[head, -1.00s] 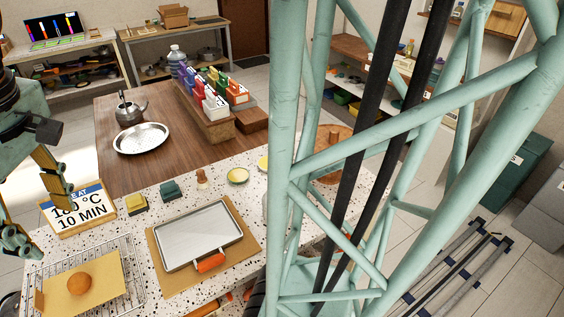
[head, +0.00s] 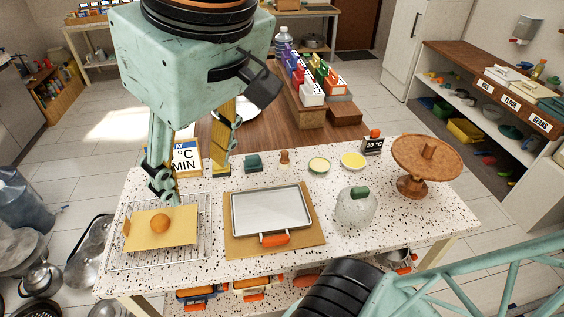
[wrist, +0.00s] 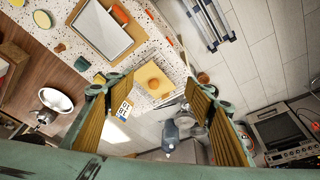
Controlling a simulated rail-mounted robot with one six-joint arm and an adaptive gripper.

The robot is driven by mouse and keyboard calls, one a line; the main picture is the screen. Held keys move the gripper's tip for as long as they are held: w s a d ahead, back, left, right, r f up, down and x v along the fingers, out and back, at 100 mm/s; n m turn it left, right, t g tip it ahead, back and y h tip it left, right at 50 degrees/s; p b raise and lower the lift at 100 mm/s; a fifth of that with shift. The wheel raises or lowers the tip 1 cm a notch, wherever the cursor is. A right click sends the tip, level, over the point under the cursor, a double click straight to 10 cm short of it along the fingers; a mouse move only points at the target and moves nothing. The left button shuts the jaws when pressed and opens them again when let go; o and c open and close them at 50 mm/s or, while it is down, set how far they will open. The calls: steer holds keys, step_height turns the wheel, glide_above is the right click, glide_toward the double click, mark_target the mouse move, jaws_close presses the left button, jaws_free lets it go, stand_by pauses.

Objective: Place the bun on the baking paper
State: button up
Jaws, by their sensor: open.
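The round brown bun (head: 160,222) sits on a tan sheet of baking paper (head: 178,236), which lies on a wire rack at the left end of the counter. The bun (wrist: 153,83) and the paper (wrist: 149,71) also show in the wrist view, between my fingers. My gripper (head: 194,182) is open and empty, fingers pointing down. It is above and behind the paper in the head view, apart from the bun. My gripper (wrist: 157,84) shows both fingers spread wide in the wrist view.
A metal tray (head: 270,208) with an orange handle rests on a brown mat right of the rack. A glass jar (head: 355,208) and a wooden stand (head: 427,160) are farther right. Small dishes line the counter's back.

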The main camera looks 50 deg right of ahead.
steer(key=s, duration=0.4)
steer(key=shift+f+m, duration=0.1)
steer(key=shift+m, duration=0.2)
